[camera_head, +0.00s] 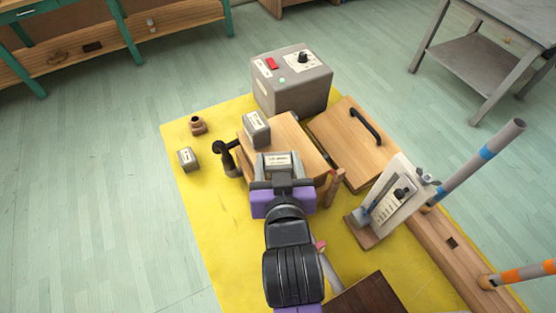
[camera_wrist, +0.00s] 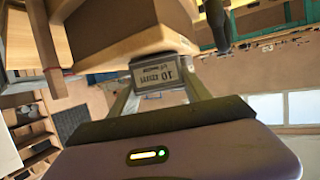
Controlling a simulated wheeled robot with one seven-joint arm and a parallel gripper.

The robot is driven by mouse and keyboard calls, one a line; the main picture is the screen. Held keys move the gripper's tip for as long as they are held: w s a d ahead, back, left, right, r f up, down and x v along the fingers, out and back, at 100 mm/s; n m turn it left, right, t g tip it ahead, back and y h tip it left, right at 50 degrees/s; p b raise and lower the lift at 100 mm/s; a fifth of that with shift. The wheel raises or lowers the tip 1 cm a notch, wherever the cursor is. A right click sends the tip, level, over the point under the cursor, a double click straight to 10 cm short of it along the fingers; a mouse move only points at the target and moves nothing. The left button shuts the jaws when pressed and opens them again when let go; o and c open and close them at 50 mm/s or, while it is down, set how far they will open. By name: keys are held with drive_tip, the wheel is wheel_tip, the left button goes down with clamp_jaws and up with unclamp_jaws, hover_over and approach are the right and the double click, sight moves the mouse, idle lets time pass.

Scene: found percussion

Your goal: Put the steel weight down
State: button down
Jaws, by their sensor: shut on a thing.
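My gripper (camera_head: 279,172) is shut on a steel weight (camera_head: 277,160), a small grey block with a pale label. In the wrist view the weight (camera_wrist: 158,73) sits between the two fingers, its label upside down. It is close against the near side of a light wooden box (camera_head: 300,139); I cannot tell whether it touches. A similar grey weight (camera_head: 257,130) stands on the box's left part. Another small labelled weight (camera_head: 187,159) stands on the yellow mat (camera_head: 230,220) to the left.
A grey box with a red switch (camera_head: 292,82) stands behind. A wooden panel with a black handle (camera_head: 343,122) lies right. A dark mallet-like piece (camera_head: 227,157) is just left of the box. A tilted meter stand (camera_head: 387,205) is at right. The mat's left front is clear.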

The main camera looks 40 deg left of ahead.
idle(0.3)
drive_tip(key=shift+c, duration=2.4)
unclamp_jaws()
drive_tip(key=shift+f, duration=0.15)
drive_tip(key=shift+d+r, duration=0.1)
drive_tip(key=shift+r, duration=0.1)
drive_tip(key=v, duration=1.1)
drive_tip(key=shift+s+d, duration=0.25)
drive_tip(key=shift+s, duration=0.05)
